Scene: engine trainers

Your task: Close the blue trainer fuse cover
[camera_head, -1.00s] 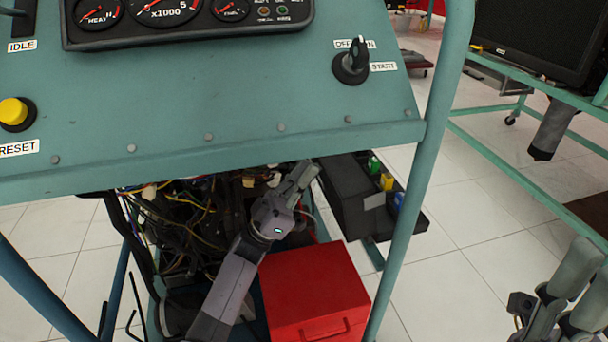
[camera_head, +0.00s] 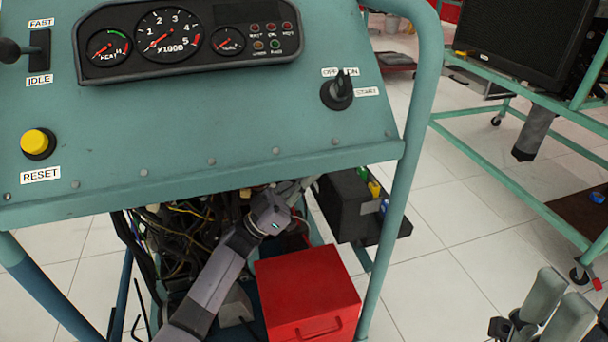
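The blue-green trainer (camera_head: 230,120) fills the left and middle of the view. Below its panel, at the right, is a black fuse box (camera_head: 342,208) with green, yellow and blue fuses (camera_head: 374,188) showing, so it looks uncovered there. I cannot make out the cover clearly; the panel edge hides the top of the box. My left gripper (camera_head: 300,186) reaches up under the panel beside the box's left side. Its fingertips are mostly hidden, and contact cannot be told. My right gripper (camera_head: 503,328) is partly in view at the lower right, apart from the trainer.
A red box (camera_head: 308,292) stands under the panel, right of my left forearm. Loose wires (camera_head: 165,235) hang behind the arm. Tiled floor between is free.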

